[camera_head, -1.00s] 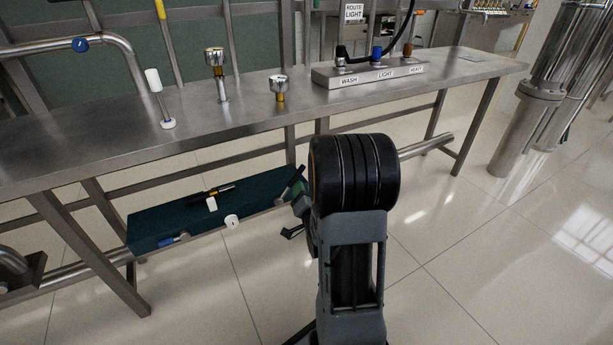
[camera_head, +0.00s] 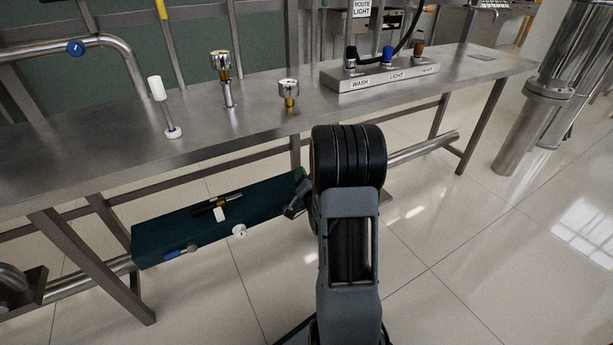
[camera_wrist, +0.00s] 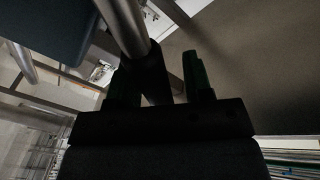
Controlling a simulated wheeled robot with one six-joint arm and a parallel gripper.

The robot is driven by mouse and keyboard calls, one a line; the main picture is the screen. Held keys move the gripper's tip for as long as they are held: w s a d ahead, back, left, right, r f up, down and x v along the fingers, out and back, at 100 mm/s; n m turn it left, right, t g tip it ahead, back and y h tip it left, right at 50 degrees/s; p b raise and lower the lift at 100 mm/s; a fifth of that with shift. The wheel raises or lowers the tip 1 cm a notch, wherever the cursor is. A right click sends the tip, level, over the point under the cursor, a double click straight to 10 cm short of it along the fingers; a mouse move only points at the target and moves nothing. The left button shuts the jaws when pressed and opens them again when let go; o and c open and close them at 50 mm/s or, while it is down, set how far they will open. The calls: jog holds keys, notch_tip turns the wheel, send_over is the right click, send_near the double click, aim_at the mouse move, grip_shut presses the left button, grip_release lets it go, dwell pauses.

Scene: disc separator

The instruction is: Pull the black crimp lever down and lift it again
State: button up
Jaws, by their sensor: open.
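In the wrist view my gripper (camera_wrist: 155,85) is open, with two dark green fingers apart. A dark piece shows behind the gap between them, and I cannot tell what it is. In the head view my gripper (camera_head: 299,192) is partly hidden by my own arm, at the right end of a dark green tray (camera_head: 160,225) below the bench. A black handle (camera_head: 229,197) lies on this tray by a white tag. A black knob (camera_head: 350,57) stands above the WASH label on the bench. I cannot tell which black part is the crimp lever.
The steel bench (camera_head: 100,135) carries a white-handled stick (camera_head: 165,105), two chrome fittings and a labelled valve block (camera_head: 375,76). A steel pipe (camera_wrist: 124,25) runs close above my fingers in the wrist view. Tiled floor (camera_head: 470,265) is free at the right.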

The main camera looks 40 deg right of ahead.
jog(key=shift+a, duration=0.1)
jog(key=shift+c, duration=0.2)
grip_shut()
